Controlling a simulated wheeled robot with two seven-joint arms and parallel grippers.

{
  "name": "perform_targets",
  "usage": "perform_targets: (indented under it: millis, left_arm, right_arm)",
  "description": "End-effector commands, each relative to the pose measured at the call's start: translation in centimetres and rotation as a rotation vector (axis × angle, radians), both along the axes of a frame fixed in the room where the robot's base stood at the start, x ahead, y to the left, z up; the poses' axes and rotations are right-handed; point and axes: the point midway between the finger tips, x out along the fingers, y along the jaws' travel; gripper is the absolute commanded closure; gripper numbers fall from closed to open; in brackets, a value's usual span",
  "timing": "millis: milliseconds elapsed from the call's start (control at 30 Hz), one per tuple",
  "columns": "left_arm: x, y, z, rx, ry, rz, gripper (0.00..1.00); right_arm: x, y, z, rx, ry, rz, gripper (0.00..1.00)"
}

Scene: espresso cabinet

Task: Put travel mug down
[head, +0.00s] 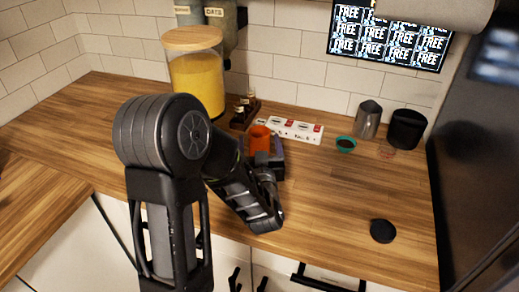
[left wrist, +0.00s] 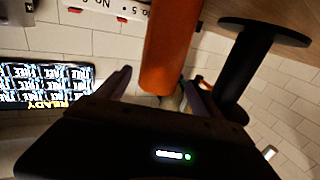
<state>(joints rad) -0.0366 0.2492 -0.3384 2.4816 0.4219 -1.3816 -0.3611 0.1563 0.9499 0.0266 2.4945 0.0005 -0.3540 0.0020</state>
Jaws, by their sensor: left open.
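The orange travel mug (head: 260,138) stands upright on the wooden counter, partly hidden behind my left gripper (head: 266,162) in the head view. In the left wrist view, which is upside down, the mug (left wrist: 170,40) shows as a plain orange cylinder between the two fingers of my left gripper (left wrist: 160,88). The fingers are spread, with a gap to the mug on the left side; on the right side I cannot tell whether they touch. My right gripper is not in view.
Behind the mug lie a white labelled box (head: 296,131) and a dark wooden holder (head: 245,110). A yellow-filled jar (head: 197,80) stands behind left. A teal cup (head: 346,145), steel pitcher (head: 368,120) and black canister (head: 407,129) stand right. A black disc (head: 383,231) lies front right; counter between is clear.

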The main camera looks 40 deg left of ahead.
Motion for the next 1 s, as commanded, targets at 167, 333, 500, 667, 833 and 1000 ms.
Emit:
perform_targets:
  millis: [167, 333, 500, 667, 833, 1000]
  left_arm:
    - [0.8, 0.7, 0.0, -0.001, 0.002, -0.001, 0.23]
    - [0.8, 0.7, 0.0, 0.0, 0.001, -0.001, 0.23]
    - [1.4, 1.2, 0.1, 0.0, 0.001, 0.0, 0.23]
    - [3.2, 2.6, 0.2, 0.002, 0.004, 0.0, 0.23]
    - [4.6, 3.9, 0.0, 0.0, 0.003, 0.0, 0.23]
    - [4.8, 4.0, -0.1, 0.0, 0.001, -0.001, 0.23]
  right_arm:
    - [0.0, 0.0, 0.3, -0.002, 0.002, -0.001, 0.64]
    - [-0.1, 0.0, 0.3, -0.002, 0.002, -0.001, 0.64]
    - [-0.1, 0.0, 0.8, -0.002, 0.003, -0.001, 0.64]
    - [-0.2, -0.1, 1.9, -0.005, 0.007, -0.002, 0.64]
    - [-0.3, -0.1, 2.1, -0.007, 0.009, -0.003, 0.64]
    - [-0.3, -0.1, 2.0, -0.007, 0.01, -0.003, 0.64]
